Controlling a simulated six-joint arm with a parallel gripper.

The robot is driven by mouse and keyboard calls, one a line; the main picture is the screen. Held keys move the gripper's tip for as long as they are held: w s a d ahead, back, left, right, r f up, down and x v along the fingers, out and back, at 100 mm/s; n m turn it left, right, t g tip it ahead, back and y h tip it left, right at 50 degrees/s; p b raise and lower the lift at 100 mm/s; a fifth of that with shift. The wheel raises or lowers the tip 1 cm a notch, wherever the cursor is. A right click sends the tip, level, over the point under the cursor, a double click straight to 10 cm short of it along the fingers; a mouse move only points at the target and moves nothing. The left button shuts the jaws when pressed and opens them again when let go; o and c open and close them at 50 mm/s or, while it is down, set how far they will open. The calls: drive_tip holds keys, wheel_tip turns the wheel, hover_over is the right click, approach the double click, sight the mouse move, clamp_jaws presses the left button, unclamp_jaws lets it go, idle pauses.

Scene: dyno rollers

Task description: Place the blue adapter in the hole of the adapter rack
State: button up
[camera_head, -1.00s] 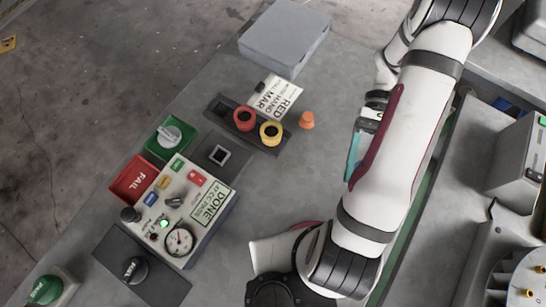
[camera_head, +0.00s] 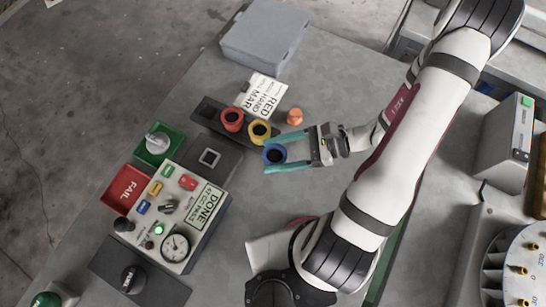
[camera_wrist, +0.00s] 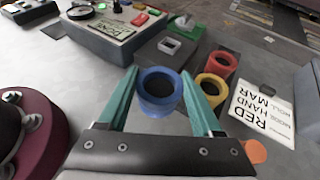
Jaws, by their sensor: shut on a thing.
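The blue adapter (camera_head: 275,154) is a short ring-shaped cup, held upright between the teal fingers of my gripper (camera_head: 287,153). In the wrist view the blue adapter (camera_wrist: 159,90) sits between the two fingertips, open end up. The adapter rack (camera_head: 211,112) is a dark strip behind it, holding a red adapter (camera_head: 232,120) and a yellow adapter (camera_head: 259,132). The blue adapter is just to the near right of the yellow one.
A dark block with a square socket (camera_head: 209,157) stands left of the gripper. The control box (camera_head: 185,220) is at the lower left. A grey box (camera_head: 264,38) is behind.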

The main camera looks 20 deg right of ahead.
sight(275, 160)
drive_tip(key=f, duration=0.4)
drive_tip(key=shift+w+a+f, duration=0.1)
drive_tip(key=shift+a, duration=0.1)
drive_tip(key=o, duration=1.4)
drive_tip(key=shift+d, duration=0.1)
